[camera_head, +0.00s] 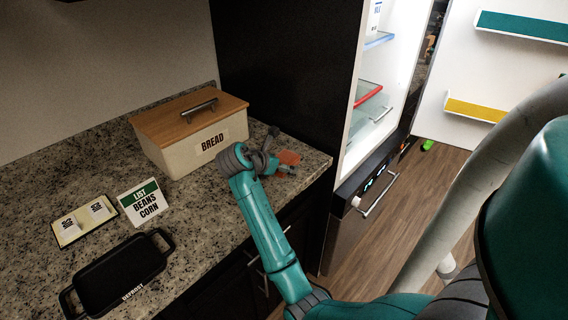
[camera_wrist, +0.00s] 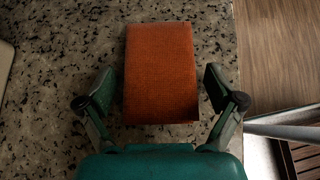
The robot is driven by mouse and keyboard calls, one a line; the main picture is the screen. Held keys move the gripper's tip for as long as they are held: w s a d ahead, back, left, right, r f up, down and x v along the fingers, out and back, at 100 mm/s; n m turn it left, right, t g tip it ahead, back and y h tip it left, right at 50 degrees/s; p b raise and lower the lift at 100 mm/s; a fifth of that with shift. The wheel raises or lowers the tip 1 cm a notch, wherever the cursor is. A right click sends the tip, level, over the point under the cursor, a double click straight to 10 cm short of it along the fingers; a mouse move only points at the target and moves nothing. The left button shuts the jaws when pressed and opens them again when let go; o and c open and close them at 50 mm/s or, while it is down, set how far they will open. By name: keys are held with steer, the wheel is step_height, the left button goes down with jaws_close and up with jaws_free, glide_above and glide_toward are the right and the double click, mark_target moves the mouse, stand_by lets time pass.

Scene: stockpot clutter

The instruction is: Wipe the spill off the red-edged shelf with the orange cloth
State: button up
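The orange cloth (camera_head: 288,158) lies on the granite counter near its right edge; the wrist view shows it flat as a rectangular block (camera_wrist: 160,75). My gripper (camera_head: 275,160) is just over it. In the wrist view my gripper (camera_wrist: 160,98) is open, with one finger on each side of the cloth and a gap on both sides. The red-edged shelf (camera_head: 368,94) is inside the open fridge to the right. No spill can be made out on it from here.
A bread box (camera_head: 190,140) stands just left of my gripper. The fridge door (camera_head: 440,60) with teal and yellow bins stands open.

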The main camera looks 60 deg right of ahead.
steer(key=c, duration=1)
steer(key=shift+r, duration=3.05)
steer(key=shift+a, duration=0.1)
